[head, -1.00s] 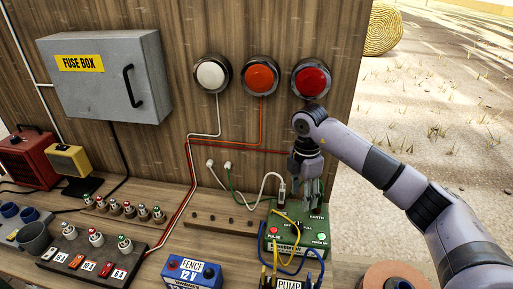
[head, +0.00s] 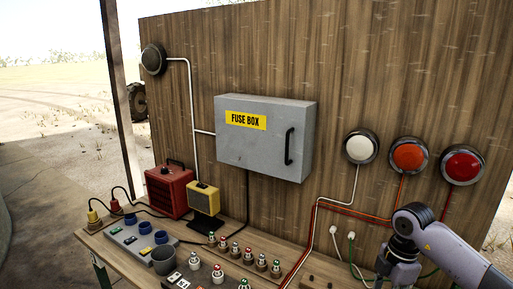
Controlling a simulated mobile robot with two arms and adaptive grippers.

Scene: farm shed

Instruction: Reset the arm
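My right arm (head: 450,245) comes in from the lower right corner, grey-lilac with dark joints. Its wrist is bent downward in front of the wooden panel, below the orange lamp (head: 408,155) and the red lamp (head: 462,165). My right gripper (head: 381,284) points down at the bottom edge and is mostly cut off, so its opening and anything between its fingers are hidden. My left arm and gripper are out of view.
A grey fuse box (head: 265,150) hangs on the panel, shut, left of a white lamp (head: 361,147). The bench holds a red heater (head: 170,190), a yellow lamp (head: 203,198), a socket strip (head: 140,240), a grey cup (head: 163,261) and several fuses.

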